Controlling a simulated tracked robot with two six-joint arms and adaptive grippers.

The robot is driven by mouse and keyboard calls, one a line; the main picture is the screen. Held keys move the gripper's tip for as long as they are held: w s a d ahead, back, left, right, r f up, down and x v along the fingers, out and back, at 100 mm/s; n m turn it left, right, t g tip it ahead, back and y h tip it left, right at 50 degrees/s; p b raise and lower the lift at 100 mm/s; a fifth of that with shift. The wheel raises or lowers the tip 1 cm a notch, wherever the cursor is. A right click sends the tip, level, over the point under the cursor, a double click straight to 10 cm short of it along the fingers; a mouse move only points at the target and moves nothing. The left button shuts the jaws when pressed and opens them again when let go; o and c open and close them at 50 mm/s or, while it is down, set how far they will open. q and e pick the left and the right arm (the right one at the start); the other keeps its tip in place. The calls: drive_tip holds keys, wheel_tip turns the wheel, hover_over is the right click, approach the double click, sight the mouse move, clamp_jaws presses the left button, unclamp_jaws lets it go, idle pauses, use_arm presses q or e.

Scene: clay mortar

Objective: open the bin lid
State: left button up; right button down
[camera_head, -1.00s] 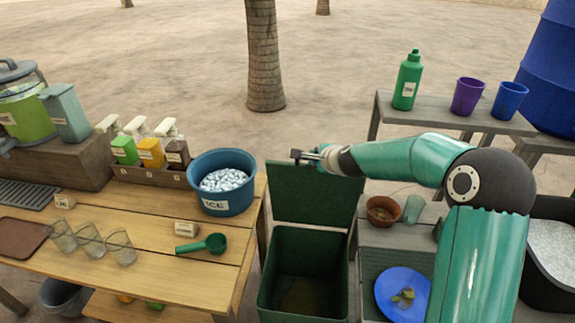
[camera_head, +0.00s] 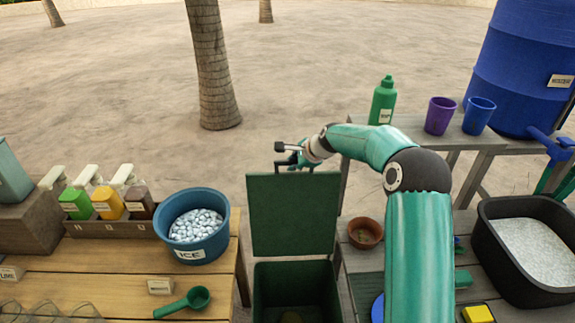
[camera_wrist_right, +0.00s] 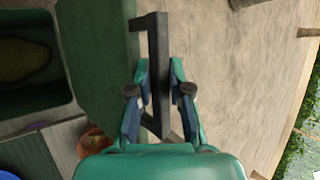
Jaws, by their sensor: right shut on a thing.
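The dark green bin (camera_head: 262,302) stands in the lower middle of the head view, its mouth open. Its lid (camera_head: 292,220) stands raised, close to upright, at the bin's back edge. The lid also shows at the left of the wrist view (camera_wrist_right: 98,50). My right gripper (camera_head: 295,160) is at the lid's top edge, shut on the dark bar handle (camera_wrist_right: 154,55), which runs between its fingers in the wrist view. My right arm hides part of the area right of the bin. My left gripper is not in view.
Left of the bin, a wooden counter (camera_head: 110,262) holds a blue ice tub (camera_head: 180,253) and a green scoop (camera_head: 190,302). To the right stand a brown bowl (camera_head: 365,233) and a black tub (camera_head: 500,255). A green bottle (camera_head: 382,103) and cups stand behind my arm. Open ground lies behind the lid.

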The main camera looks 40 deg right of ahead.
drive_tip(key=shift+f, duration=0.25)
drive_tip(key=c, duration=1.2)
unclamp_jaws()
drive_tip(key=shift+o, duration=0.2)
drive_tip(key=shift+r, duration=0.15)
drive_tip(key=v, duration=1.1)
drive_tip(key=shift+s+r, duration=0.25)
drive_tip(key=shift+s, duration=0.05)
